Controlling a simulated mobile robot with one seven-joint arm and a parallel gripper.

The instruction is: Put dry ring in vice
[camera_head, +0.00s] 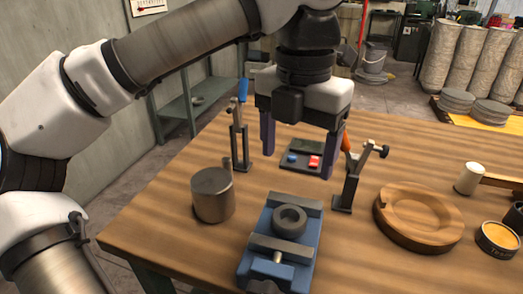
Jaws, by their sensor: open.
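A dark grey ring (290,221) lies flat on the blue vice (247,262), between its two grey jaws. It sits close to the far jaw, and a gap shows between it and the near jaw. I cannot tell whether it touches the far jaw. My gripper (300,153) points down with its fingers wide apart and nothing between them. It is above the table, farther back than the vice and ring, and clear of both.
A metal cylinder (212,195) stands left of the vice. Two upright clamp stands (239,140) (349,182) flank my gripper. A small panel with blue and red buttons (304,158) lies behind. A wooden dish (418,216), mallet (470,178) and yellow-filled tin (497,239) are at right.

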